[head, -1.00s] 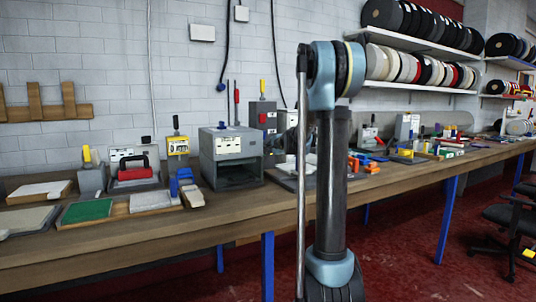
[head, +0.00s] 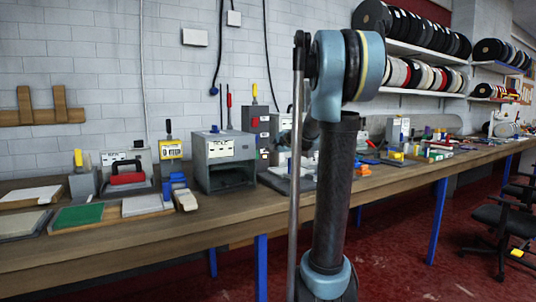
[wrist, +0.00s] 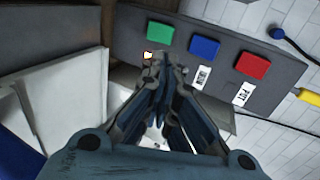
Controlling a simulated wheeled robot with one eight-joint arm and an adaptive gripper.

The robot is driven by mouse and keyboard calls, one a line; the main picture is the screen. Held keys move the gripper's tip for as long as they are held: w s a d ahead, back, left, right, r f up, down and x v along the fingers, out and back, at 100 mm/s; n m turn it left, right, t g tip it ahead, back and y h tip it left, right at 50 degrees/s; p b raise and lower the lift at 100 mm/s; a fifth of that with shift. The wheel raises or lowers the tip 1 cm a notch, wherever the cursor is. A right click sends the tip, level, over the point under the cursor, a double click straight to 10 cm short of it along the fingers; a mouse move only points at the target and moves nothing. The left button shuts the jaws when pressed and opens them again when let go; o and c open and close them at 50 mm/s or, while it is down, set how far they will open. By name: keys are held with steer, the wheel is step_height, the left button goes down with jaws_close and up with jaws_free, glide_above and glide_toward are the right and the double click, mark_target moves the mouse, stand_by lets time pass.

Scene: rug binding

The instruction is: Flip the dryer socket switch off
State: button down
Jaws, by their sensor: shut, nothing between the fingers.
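In the wrist view a dark grey socket panel (wrist: 185,30) carries a green block (wrist: 160,30), a blue block (wrist: 204,46) and a red block (wrist: 252,66) in a row. White labels reading IRON (wrist: 201,77) and POT (wrist: 242,94) sit by the blue and red blocks. Any label by the green block is hidden. The fingers are hidden behind my arm in the head view.
In the head view a grey box with an open front (head: 224,160) stands on the wooden bench (head: 130,238). A red-handled tool (head: 127,174), a green pad (head: 79,215) and a yellow-labelled block (head: 171,149) are left of it. Cables hang on the wall.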

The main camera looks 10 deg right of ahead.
steer(key=shift+s+d+r, duration=0.25)
steer(key=shift+s+r, duration=0.1)
steer(key=shift+s, duration=0.25)
steer(key=shift+s+d+f+g, duration=0.35)
steer(key=shift+f+g, duration=0.1)
steer(key=shift+g, duration=0.15)
steer(key=shift+w, duration=0.1)
steer(key=shift+w+r+x, duration=0.1)
steer(key=shift+r+x, duration=0.05)
steer(key=shift+x, duration=3.3)
steer(key=shift+w+r+x, duration=0.1)
steer(key=shift+r+x, duration=0.05)
steer(key=shift+x, duration=3.25)
steer(key=shift+d, duration=0.1)
